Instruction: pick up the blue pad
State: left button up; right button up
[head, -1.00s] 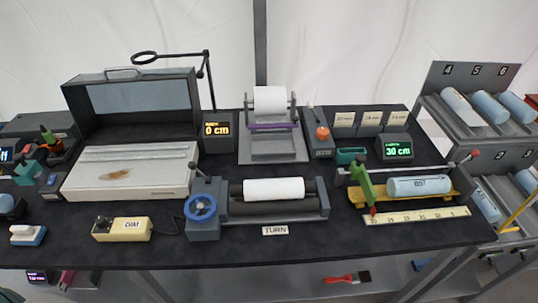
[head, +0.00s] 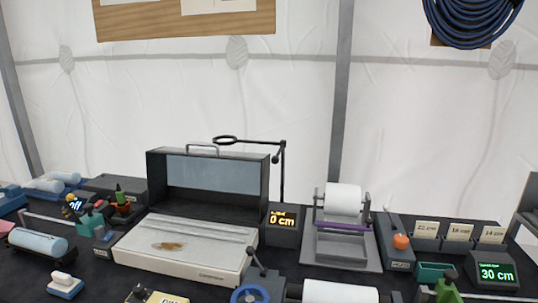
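A small pad with a blue base and a white top (head: 65,285) lies on the dark table at the lower left. It is the only small pad-like blue thing I make out, and nothing touches it. Neither of my grippers is in view.
A pale blue roll (head: 38,243) lies left of the pad. The white light box with raised dark lid (head: 185,252) stands to its right. A yellow control box (head: 160,297) is cut off at the bottom edge. Dark bare tabletop surrounds the pad.

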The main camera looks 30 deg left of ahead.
aim_at(63, 285)
jog(key=u, duration=1.3)
